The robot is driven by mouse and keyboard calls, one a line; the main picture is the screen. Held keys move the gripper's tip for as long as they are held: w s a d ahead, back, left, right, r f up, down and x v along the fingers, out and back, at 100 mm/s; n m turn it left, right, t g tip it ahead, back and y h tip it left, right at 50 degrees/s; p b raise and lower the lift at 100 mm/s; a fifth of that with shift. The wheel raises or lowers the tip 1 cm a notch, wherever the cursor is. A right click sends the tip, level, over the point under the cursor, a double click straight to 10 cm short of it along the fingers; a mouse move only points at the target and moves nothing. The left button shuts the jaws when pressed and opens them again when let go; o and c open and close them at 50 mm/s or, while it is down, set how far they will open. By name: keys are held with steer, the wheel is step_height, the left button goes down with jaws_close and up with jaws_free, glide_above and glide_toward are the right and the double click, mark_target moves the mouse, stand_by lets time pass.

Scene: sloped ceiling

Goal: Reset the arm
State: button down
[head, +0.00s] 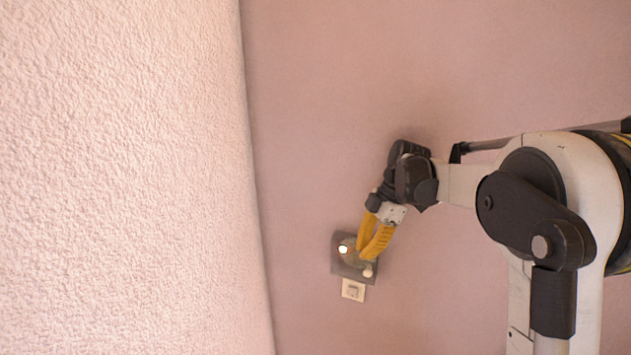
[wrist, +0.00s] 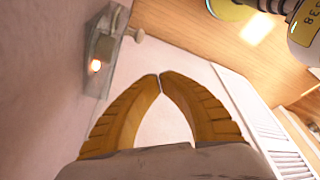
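My gripper (head: 363,253) has two yellow ribbed fingers and points down and to the left near the pink wall. In the wrist view my gripper (wrist: 160,76) shows its two fingertips meeting, with nothing visible between them. A grey metal wall plate (head: 341,268) with a lit spot and a pale knob is partly behind the fingers in the head view. In the wrist view the same plate (wrist: 102,50) is up and to the left of the fingertips, with a visible gap. I cannot tell the exact distance in depth.
A small white wall fitting (head: 353,289) is just below the plate. A rough pale wall (head: 120,180) fills the left of the head view. The wrist view shows a wooden surface (wrist: 185,32) and a white slatted panel (wrist: 262,125). Bare pink wall (head: 340,80) lies above my gripper.

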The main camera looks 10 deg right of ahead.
steer(key=s+r+m+t+h+b, duration=0.2)
steer(key=s+r+m+t+b, duration=0.2)
steer(key=s+m, duration=0.7)
steer(key=s+f+m+t+h+b, duration=0.1)
steer(key=s+f+m, duration=0.2)
steer(key=s, duration=0.4)
steer(key=s+f+m+t+b, duration=0.2)
steer(key=s+f+m, duration=0.1)
steer(key=s+m, duration=0.2)
steer(key=s, duration=0.2)
steer(key=shift+s+d+f+t+h, duration=0.15)
steer(key=shift+s+f+t+h, duration=0.15)
steer(key=shift+s+f+h, duration=0.1)
